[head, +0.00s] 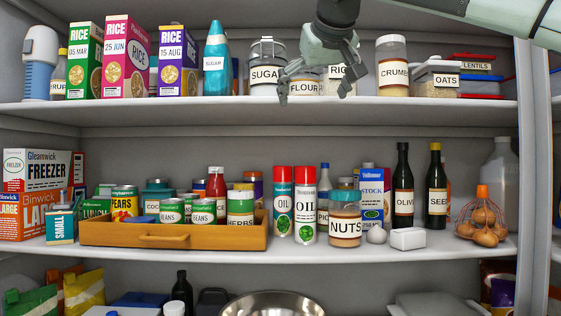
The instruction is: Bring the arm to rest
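My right gripper (313,92) hangs at the top middle of the head view, with its arm coming in from the upper right. Its two fingers are spread apart and point down. I see nothing held between them. It is in front of the upper shelf (200,112) and partly covers the jars labelled sugar (265,76), flour (304,88) and rice or similar (337,73). I cannot tell how far it is from the jars. My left gripper is not in view.
The upper shelf also holds rice boxes (125,58), a crumbs jar (392,66) and an oats tub (437,80). The middle shelf (350,256) holds a wooden tray (165,238) of cans, oil cans (304,205), bottles and a net of eggs or onions (482,220). A metal bowl (272,304) stands below.

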